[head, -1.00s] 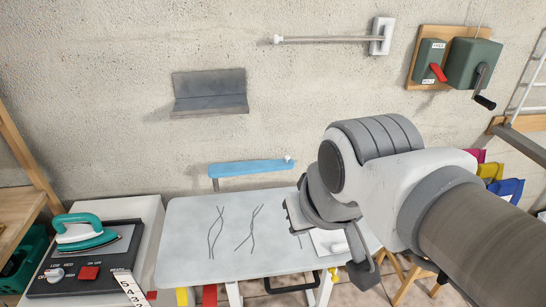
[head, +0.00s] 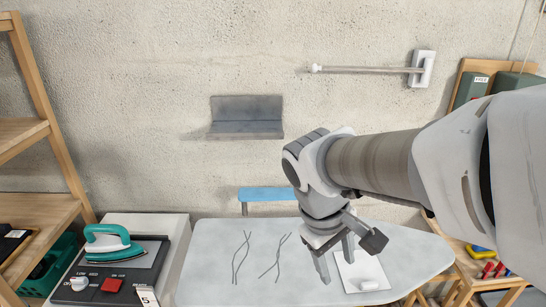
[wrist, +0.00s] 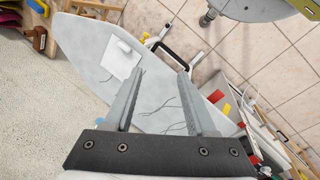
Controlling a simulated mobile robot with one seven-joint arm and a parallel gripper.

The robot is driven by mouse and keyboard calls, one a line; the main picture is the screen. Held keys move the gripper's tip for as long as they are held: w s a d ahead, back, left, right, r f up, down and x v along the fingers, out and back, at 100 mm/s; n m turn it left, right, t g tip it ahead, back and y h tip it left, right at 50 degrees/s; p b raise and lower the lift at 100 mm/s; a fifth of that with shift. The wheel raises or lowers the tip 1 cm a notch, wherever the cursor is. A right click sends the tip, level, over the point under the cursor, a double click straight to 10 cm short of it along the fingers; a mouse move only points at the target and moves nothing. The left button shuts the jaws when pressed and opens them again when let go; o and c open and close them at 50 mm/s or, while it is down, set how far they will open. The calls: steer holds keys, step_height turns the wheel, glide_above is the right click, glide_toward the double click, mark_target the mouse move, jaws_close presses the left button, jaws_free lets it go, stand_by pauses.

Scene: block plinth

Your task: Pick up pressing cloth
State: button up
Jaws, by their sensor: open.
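The pressing cloth appears to be the flat white sheet (head: 349,277) on the right half of the grey ironing board (head: 215,265). A small white block or grip (head: 369,286) rests on it. The sheet also shows in the wrist view (wrist: 115,65), left of my fingers. My gripper (head: 336,265) is open and empty, pointing down over the board. In the head view its fingers partly cover the sheet's left side. In the wrist view the sheet lies outside the space between the fingertips (wrist: 163,73).
A teal iron (head: 108,243) stands on a control box with a red button (head: 111,285) at left. A blue sleeve board (head: 265,194) is behind the ironing board. A wall shelf (head: 246,120) and a rod (head: 365,70) are above. Wooden shelving (head: 45,205) is at far left.

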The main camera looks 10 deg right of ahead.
steer(key=w+d+f+n+g+h+b, duration=0.25)
steer(key=w+f+n+h, duration=0.4)
steer(key=f, duration=0.35)
steer(key=n+h, duration=0.4)
steer(key=n, duration=0.2)
glide_toward(370, 283)
steer(key=shift+t, duration=0.25)
steer(key=x, duration=0.4)
steer(key=shift+s+r+b, duration=0.3)
steer(key=shift+s+b, duration=0.05)
steer(key=shift+b, duration=0.05)
steer(key=shift+w+f+x, duration=0.1)
steer(key=shift+x, duration=1.35)
steer(key=shift+w+f+x, duration=0.15)
steer(key=shift+x, duration=1.25)
steer(key=shift+s, duration=0.1)
jaws_close()
